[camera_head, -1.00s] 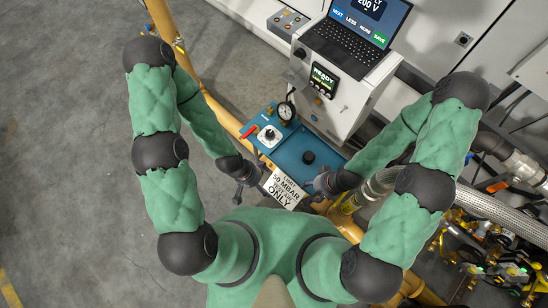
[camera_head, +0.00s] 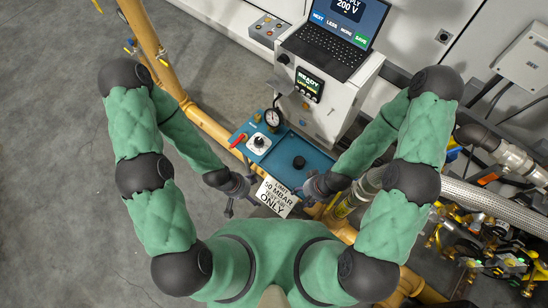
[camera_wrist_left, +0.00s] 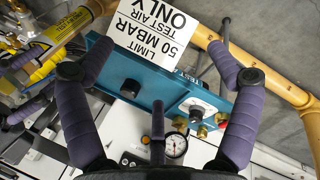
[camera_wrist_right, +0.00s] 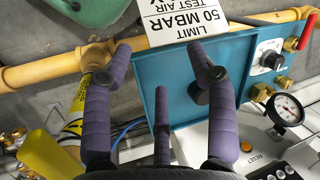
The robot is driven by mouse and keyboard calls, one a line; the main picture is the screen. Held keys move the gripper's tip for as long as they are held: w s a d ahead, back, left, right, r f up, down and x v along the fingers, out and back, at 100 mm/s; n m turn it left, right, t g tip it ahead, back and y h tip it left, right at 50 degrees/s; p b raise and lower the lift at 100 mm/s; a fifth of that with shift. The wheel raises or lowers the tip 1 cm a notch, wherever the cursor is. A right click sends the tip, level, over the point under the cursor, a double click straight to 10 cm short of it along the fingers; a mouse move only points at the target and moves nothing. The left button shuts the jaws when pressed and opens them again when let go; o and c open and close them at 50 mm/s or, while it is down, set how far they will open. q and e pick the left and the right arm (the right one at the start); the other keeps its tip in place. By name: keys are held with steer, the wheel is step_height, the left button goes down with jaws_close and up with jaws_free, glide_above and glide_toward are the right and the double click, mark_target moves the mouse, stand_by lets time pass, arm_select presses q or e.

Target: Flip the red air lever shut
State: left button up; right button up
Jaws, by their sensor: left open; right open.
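The red air lever (camera_head: 237,140) sticks out at the left end of the blue test panel (camera_head: 312,158), beside a black knob on a white plate (camera_head: 259,142). It also shows at the upper right of the right wrist view (camera_wrist_right: 306,32). My left gripper (camera_head: 238,202) is open and empty, in front of the panel's near edge, left of the limit label and apart from the lever. My right gripper (camera_head: 311,192) is open and empty, right of the label, near the panel's right part.
A pressure gauge (camera_head: 272,118) stands at the panel's back edge. The white "50 MBAR ONLY" label (camera_head: 276,197) hangs at the front. Behind is a white cabinet with a laptop (camera_head: 333,38). A yellow pipe (camera_head: 205,122) runs past the panel's left. Open floor lies left.

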arm_select(q)
steer(key=shift+w+f+m, duration=0.15)
steer(key=shift+w+m, duration=0.4)
steer(key=shift+m, duration=0.05)
steer(key=c, duration=0.9)
steer(key=w+m, duration=0.2)
steer(key=w+f+m, duration=0.1)
steer(key=w+m, duration=0.1)
steer(key=shift+a+p, duration=0.1)
steer(key=shift+p, duration=0.25)
jaws_close()
steer(key=w+a+r+m+g+p, duration=0.1)
steer(key=w+a+m, duration=0.2)
steer(key=w+m, duration=0.6)
steer(key=w+a+r+m+g+y+p, duration=0.1)
steer(key=w+a+m, duration=0.2)
steer(key=w+m, duration=0.7)
steer(key=shift+r+m+g, duration=0.15)
steer(key=shift+m+g, duration=0.25)
steer(key=shift+m, duration=1.5)
arm_select(e)
steer(key=shift+w+a+r, duration=0.1)
steer(key=shift+a+r, duration=0.2)
steer(key=shift+r, duration=0.5)
steer(key=shift+w+a+r, duration=0.1)
steer(key=shift+a+r, duration=0.2)
steer(key=shift+r, duration=0.45)
arm_select(q)
steer(key=shift+a, duration=0.1)
